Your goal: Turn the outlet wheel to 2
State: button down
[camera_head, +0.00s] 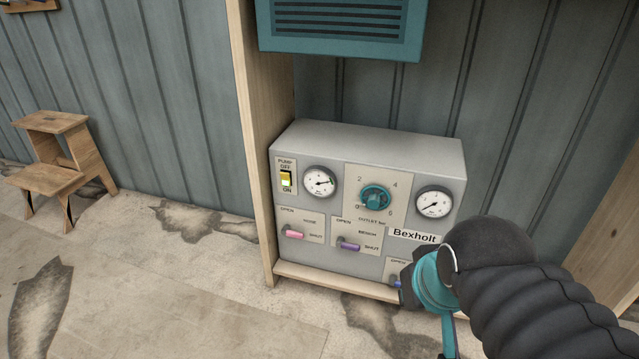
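The outlet wheel (376,198) is a teal round knob on a pale plate on the front of a grey panel box (445,163). Marks 0, 2, 4 and 6 stand around it, with 2 at its upper left and "OUTLET bar" printed below. I cannot tell which mark the wheel points at. My gripper (404,284), dark and teal, is in front of the box's lower right, below and to the right of the wheel and apart from it. Its fingertips are mostly hidden, so its opening does not show.
A pump switch (286,181), two gauges (319,182) (433,202), a pink lever (294,234) and a purple lever (349,246) share the panel. A blue lever (398,284) is partly behind my gripper. A wooden post (258,130) flanks the box; a teal vented unit (340,25) hangs above.

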aim_at(377, 198)
jog(key=u, duration=0.2)
jog(key=k, duration=0.6)
jog(key=u, duration=0.55)
jog(key=k, duration=0.65)
jog(key=u, duration=0.55)
jog(key=i, duration=0.5)
jog(key=z, duration=0.35)
